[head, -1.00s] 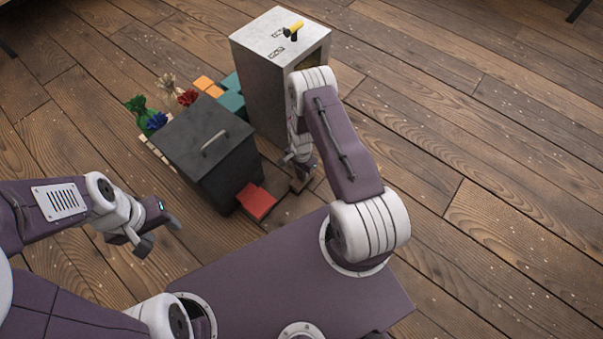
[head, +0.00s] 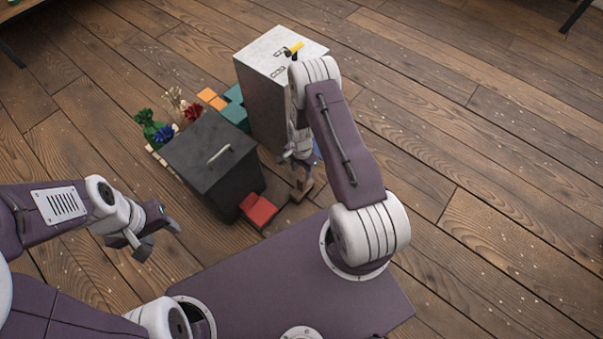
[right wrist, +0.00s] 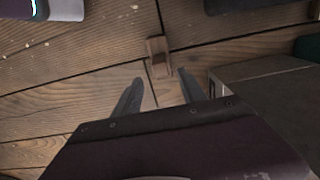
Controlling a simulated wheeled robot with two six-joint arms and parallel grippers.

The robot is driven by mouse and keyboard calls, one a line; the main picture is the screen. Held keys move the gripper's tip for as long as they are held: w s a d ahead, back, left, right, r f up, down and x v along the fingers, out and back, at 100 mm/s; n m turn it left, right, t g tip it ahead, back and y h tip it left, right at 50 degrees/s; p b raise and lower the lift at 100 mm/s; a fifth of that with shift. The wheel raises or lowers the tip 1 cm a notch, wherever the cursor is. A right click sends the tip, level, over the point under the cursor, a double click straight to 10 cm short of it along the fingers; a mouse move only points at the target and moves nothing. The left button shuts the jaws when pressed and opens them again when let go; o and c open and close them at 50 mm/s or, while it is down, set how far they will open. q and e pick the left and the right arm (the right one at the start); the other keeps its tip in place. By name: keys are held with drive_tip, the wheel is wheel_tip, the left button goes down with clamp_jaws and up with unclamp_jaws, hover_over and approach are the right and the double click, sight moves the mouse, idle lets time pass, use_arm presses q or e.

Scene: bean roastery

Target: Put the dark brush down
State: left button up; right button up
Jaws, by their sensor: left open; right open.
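The dark brush appears to be the small brown piece (head: 303,189) just below my right gripper (head: 298,158) in the head view. In the right wrist view this brown piece (right wrist: 159,57) shows against the floor planks, beyond the two fingertips. My right gripper (right wrist: 160,88) has its fingers spread, with a gap between them and nothing clearly clasped. Whether the brush touches the floor is hard to tell. My left gripper (head: 158,237) is open and empty over the floor at the left.
A dark lidded bin (head: 205,160) and a red block (head: 258,210) stand left of the right gripper. A pale box (head: 262,95) with a yellow-topped knob stands behind. Coloured blocks and tufted bundles (head: 165,130) lie beyond the bin. The floor at right is clear.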

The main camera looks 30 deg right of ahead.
drive_tip(key=shift+r, duration=1.3)
drive_tip(key=a+r+n, duration=0.3)
drive_tip(key=r+n, duration=0.2)
drive_tip(key=r, duration=0.8)
drive_tip(key=s+a+r+n+t, duration=0.1)
drive_tip(key=s+a+r+n, duration=0.3)
drive_tip(key=s+r+n, duration=0.4)
drive_tip(key=s+r, duration=0.4)
drive_tip(key=shift+s+a+r, duration=0.15)
drive_tip(key=shift+s+r, duration=0.2)
drive_tip(key=shift+r+p, duration=0.1)
drive_tip(key=shift+p, duration=0.2)
